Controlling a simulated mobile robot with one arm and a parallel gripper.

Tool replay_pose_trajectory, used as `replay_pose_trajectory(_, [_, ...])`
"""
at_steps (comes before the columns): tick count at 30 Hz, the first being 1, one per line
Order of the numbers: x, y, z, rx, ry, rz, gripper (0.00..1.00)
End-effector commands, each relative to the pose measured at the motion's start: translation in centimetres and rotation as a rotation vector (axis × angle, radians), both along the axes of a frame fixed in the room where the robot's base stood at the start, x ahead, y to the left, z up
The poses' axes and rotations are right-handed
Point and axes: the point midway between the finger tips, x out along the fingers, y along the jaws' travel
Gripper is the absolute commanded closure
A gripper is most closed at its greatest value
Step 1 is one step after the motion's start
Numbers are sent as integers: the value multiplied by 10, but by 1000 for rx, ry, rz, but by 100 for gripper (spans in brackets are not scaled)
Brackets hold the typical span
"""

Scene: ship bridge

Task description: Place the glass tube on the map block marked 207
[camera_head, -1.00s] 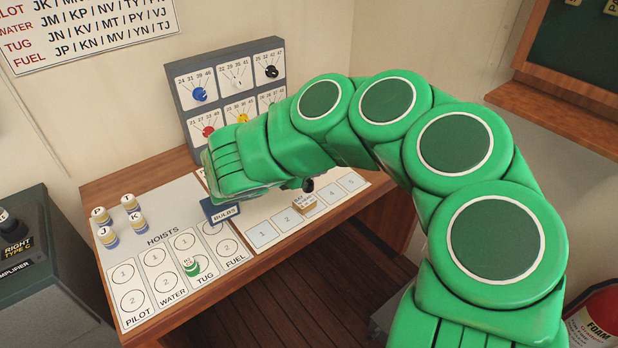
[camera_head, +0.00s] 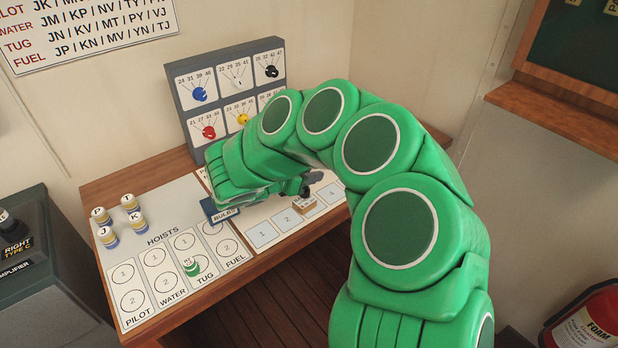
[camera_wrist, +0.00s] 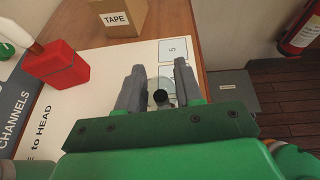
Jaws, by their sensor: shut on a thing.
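My gripper (camera_wrist: 158,88) shows in the wrist view with its two grey fingers on either side of a small clear thing with a round black end, which looks like the glass tube (camera_wrist: 160,98). It is held above the white numbered board, near the square marked 5 (camera_wrist: 173,48). In the head view my arm hides most of the gripper; only dark parts show beside the green links. I cannot make out a block marked 207.
A TAPE box (camera_wrist: 122,20) and a red container (camera_wrist: 58,66) stand near the gripper. A BULBS block (camera_head: 222,213), several small lidded cylinders and a grey dial panel (camera_head: 176,90) are on the desk. A fire extinguisher (camera_head: 590,322) stands at the right.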

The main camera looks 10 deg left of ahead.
Motion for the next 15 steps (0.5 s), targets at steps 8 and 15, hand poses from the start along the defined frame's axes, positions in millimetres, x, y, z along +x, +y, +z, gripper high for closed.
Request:
replay_pose_trajectory(8, [0,-1,-18,-2,-1,-1,95])
replay_pose_trajectory(15, [0,0,-18,-1,-1,0,95])
